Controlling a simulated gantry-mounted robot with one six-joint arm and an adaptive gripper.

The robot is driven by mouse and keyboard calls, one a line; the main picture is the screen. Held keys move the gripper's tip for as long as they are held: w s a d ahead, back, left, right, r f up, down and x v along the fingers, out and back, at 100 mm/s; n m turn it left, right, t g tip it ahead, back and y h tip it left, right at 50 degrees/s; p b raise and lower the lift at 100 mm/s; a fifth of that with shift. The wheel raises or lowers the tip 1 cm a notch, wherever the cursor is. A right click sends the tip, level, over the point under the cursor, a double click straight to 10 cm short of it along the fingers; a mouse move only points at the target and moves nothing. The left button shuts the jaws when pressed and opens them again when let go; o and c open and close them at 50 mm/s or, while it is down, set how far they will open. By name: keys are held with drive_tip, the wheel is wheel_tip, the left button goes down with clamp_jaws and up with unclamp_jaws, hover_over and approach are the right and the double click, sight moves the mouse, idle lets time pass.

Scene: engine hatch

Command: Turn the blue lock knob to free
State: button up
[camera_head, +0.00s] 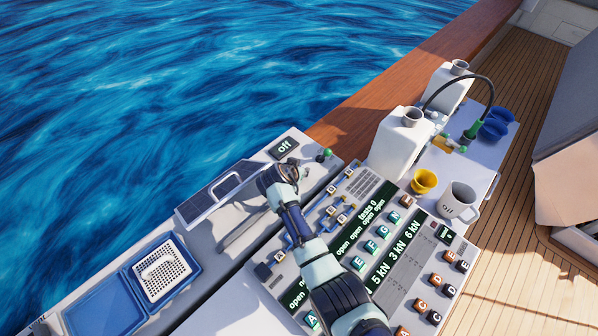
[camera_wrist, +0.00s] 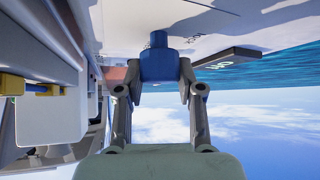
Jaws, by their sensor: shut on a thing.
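The blue lock knob (camera_wrist: 158,62) shows in the wrist view as a round blue body with a narrower blue stem. My gripper (camera_wrist: 160,80) is shut on it, with one finger at each side. In the head view my gripper (camera_head: 276,177) is at the far end of the long pale console, left of the white panel. The knob is hidden behind my gripper there.
A dark "off" display (camera_head: 284,147) and a small green-topped lever (camera_head: 325,154) are just beyond my gripper. White jugs (camera_head: 398,145), a yellow cup (camera_head: 424,181) and a mug (camera_head: 458,200) stand right.

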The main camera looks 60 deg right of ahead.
drive_tip(key=shift+f, duration=0.15)
drive_tip(key=o, duration=1.2)
drive_tip(key=shift+c, duration=0.2)
drive_tip(key=v, duration=1.2)
